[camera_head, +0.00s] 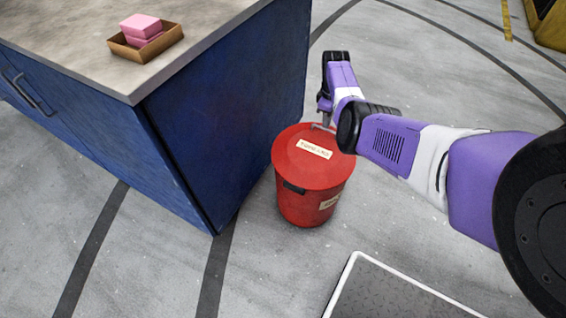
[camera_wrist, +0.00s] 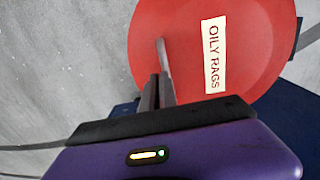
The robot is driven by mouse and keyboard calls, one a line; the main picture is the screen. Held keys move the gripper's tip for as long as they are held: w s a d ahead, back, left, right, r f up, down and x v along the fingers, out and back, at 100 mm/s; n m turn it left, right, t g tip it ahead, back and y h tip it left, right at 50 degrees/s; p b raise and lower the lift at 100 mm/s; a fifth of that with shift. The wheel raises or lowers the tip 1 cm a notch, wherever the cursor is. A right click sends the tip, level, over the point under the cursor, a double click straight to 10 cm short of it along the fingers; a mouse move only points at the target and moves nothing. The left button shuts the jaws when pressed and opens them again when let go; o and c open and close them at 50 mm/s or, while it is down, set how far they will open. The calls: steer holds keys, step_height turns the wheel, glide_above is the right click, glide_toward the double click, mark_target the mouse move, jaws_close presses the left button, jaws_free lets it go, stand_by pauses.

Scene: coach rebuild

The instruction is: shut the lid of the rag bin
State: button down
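The rag bin (camera_head: 308,208) is a red round tub standing on the floor beside the blue cabinet. Its red lid (camera_head: 300,168) lies over the top and looks down on the rim; I see no clear gap. A pale label reading OILY RAGS is on the lid (camera_wrist: 180,40) in the wrist view. My gripper (camera_head: 322,127) is over the far edge of the lid in the head view. In the wrist view its fingers (camera_wrist: 161,70) are together with nothing between them, over the lid; I cannot tell whether they touch it.
The blue cabinet (camera_head: 225,120) stands close on the bin's left. Its grey top holds a small tray (camera_head: 118,46) with pink blocks (camera_head: 141,27). A white-edged mat or panel (camera_head: 390,295) lies in front. Floor is open to the right.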

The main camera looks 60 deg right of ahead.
steer(key=shift+a+f, duration=0.2)
steer(key=shift+f, duration=0.45)
steer(key=shift+r+p, duration=0.3)
steer(key=shift+r, duration=0.2)
steer(key=d+r+p, duration=0.3)
steer(key=r+p, duration=0.3)
steer(key=r, duration=0.8)
steer(key=shift+w+d, duration=0.15)
steer(key=shift+d, duration=0.1)
